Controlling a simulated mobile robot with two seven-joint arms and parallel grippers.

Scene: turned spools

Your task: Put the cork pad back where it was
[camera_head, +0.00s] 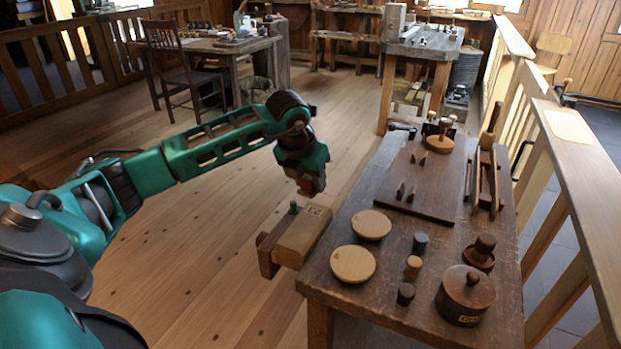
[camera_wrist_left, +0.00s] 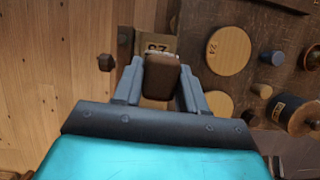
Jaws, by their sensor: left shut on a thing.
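My left gripper (camera_head: 309,184) is shut on a small brown block with rounded edges, which may be the cork pad. The left wrist view shows this brown block (camera_wrist_left: 160,78) between the two grey fingers (camera_wrist_left: 160,88). The gripper is in the air above and just beyond the wooden vise (camera_head: 303,236) at the workbench's left edge. A dark green knob (camera_head: 293,208) is on the vise. Two round tan discs, a far one (camera_head: 371,225) and a near one (camera_head: 353,264), lie on the workbench (camera_head: 395,299). My right gripper is not in view.
Several small cylinders, such as a tan one (camera_head: 413,267), stand right of the discs. A round lidded brown pot (camera_head: 465,296) is at the near right. A dark board (camera_head: 415,180) with pegs lies farther back. A wooden railing (camera_head: 570,180) runs along the right.

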